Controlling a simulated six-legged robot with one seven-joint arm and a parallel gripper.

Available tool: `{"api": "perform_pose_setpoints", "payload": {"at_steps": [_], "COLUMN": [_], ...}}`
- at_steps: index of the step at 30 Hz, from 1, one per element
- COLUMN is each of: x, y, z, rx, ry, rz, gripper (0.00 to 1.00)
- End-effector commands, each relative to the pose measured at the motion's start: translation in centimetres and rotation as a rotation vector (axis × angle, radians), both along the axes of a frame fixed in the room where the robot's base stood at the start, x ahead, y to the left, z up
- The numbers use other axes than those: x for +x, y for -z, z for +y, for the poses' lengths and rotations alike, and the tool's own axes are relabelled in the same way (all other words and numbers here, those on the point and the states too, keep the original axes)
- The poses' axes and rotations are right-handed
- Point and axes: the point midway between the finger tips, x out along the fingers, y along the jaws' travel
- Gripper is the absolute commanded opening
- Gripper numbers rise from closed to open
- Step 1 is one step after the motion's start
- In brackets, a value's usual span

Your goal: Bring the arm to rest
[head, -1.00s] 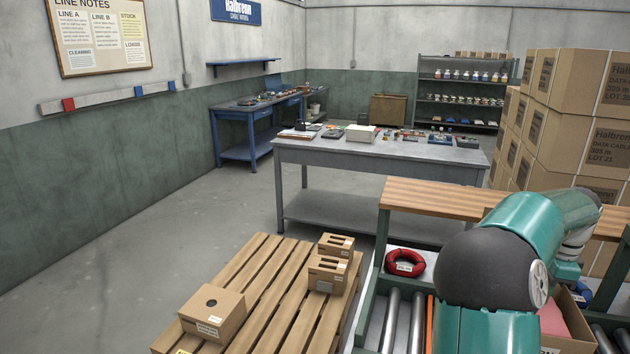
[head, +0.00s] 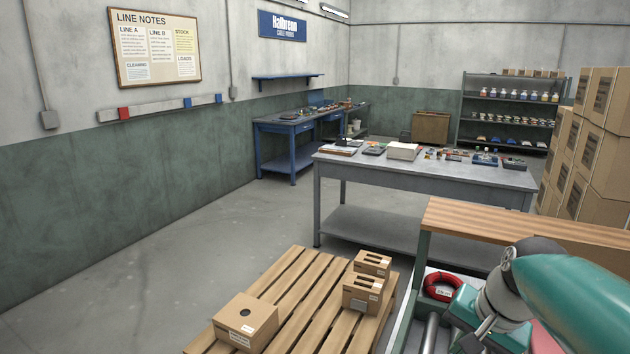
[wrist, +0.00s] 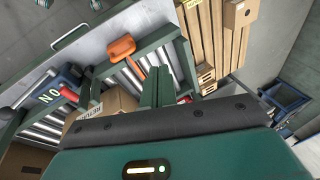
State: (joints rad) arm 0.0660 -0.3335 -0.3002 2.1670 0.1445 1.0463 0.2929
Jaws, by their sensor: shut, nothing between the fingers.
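My gripper (wrist: 157,86) shows in the wrist view as two green fingers pressed together, shut with nothing between them. It hangs above a roller conveyor (wrist: 128,84) and beside an open cardboard box (wrist: 106,103) with partly hidden lettering. In the head view my teal arm (head: 575,300) is bent at the lower right, over the conveyor area. The gripper's fingertips cannot be made out there.
A wooden pallet (head: 289,288) with several small cartons stands left of the conveyor. A red coil (head: 440,287) lies below the wooden shelf (head: 520,228). An orange-handled tool (wrist: 121,48) is near my fingers. The floor at left is clear.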

Motion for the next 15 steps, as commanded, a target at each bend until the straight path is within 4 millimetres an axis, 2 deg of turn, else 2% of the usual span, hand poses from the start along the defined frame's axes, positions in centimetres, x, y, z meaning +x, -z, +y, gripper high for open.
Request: {"api": "perform_pose_setpoints", "payload": {"at_steps": [1, 6, 10, 15], "x": [-1.0, -4.1, -6.4, -7.9], "y": [-0.2, 0.1, 0.7, 1.4], "z": [1.8, 6.8, 9.5, 10.9], "rx": [-0.033, -0.177, -0.292, -0.383], "ry": [-0.077, -0.336, -0.503, -0.616], "rz": [-0.030, -0.118, -0.174, -0.210], "gripper": [0.00, 0.00, 0.00, 0.00]}}
